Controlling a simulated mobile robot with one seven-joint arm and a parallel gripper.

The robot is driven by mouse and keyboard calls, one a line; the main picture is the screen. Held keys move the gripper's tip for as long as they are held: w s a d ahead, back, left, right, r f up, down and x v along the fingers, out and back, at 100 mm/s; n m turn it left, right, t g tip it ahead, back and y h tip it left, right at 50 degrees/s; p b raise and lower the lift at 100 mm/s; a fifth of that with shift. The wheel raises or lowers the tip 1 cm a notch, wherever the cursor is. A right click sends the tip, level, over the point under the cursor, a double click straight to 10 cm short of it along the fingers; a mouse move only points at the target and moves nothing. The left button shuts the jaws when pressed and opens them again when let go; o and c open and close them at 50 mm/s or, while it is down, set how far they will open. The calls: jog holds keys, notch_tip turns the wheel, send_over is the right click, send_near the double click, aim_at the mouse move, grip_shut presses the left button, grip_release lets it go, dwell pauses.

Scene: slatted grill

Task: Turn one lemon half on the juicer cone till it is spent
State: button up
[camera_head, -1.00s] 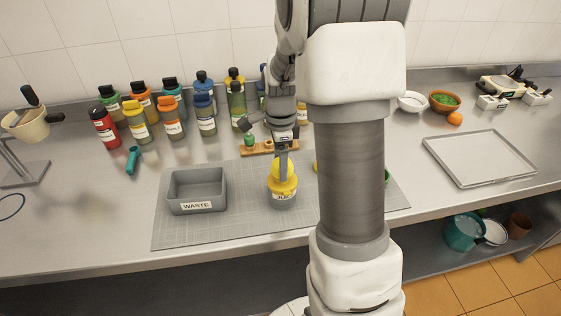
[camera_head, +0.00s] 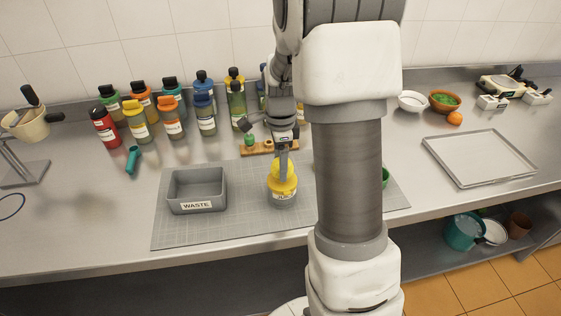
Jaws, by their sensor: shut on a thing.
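The juicer (camera_head: 284,196), a jar-like body with a yellow top and a label, stands on the grey mat (camera_head: 235,228). My gripper (camera_head: 283,160) points down over it, its fingers at the top of the yellow part. It is shut on a yellow thing at the juicer's top, which I take to be the lemon half (camera_head: 284,167); at this size I cannot clearly part it from the yellow juicer top. The cone is hidden. The grey bin marked WASTE (camera_head: 197,206) stands left of the juicer and looks empty.
My arm hides the mat's right part, where a green edge (camera_head: 386,176) shows. A wooden board (camera_head: 262,148) with small items lies behind the juicer. Several bottles (camera_head: 172,118) line the back. An empty tray (camera_head: 480,157) lies at right. The mat's front is clear.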

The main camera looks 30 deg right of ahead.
aim_at(282, 187)
jog(key=shift+f+b, duration=0.9)
jog(key=shift+f, duration=0.4)
jog(key=o, duration=1)
jog(key=c, duration=1)
jog(key=shift+f, duration=0.1)
